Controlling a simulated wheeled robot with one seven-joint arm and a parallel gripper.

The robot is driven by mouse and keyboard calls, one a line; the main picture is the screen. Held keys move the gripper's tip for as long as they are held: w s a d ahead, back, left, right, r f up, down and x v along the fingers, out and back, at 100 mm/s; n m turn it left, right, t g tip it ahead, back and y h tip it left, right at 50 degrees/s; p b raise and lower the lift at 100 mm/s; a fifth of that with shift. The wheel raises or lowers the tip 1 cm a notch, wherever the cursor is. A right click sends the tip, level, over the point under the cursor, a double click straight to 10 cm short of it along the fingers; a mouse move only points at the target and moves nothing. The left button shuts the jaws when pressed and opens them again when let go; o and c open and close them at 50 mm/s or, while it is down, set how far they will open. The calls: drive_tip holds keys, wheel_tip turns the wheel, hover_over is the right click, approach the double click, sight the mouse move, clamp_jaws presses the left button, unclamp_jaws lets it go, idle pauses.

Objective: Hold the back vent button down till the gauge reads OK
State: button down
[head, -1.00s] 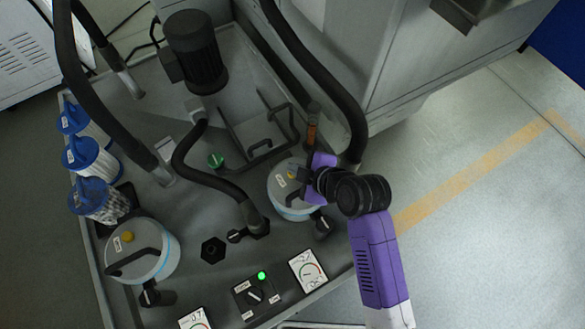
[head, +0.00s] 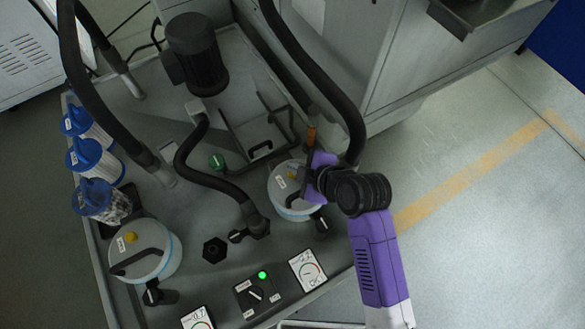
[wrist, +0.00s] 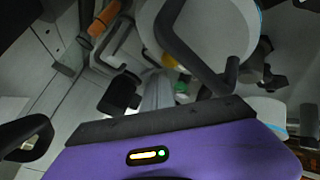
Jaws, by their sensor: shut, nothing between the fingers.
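The back canister (head: 288,205) is a round grey-lidded pot with a black handle, right of centre in the head view. Its yellow vent button (head: 291,175) shows on the lid; in the wrist view the yellow button (wrist: 170,62) is partly hidden by the handle. My gripper (head: 301,177) is shut and empty, with its dark fingertips over the lid beside the button. I cannot tell whether they touch or press it. A white gauge (head: 307,270) stands near the tank's front edge; lettering like OK shows on it, but it is too small to be sure.
A second canister (head: 150,262) with its own yellow button stands front left, with another gauge (head: 197,319) at the bottom edge. A black selector knob (head: 255,293) has a lit green lamp. Blue-capped filters (head: 92,197) line the left.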

drive_tip(key=shift+r, duration=0.1)
wheel_tip(320, 180, up, 5)
drive_tip(key=p, duration=0.4)
idle(0.3)
idle(0.5)
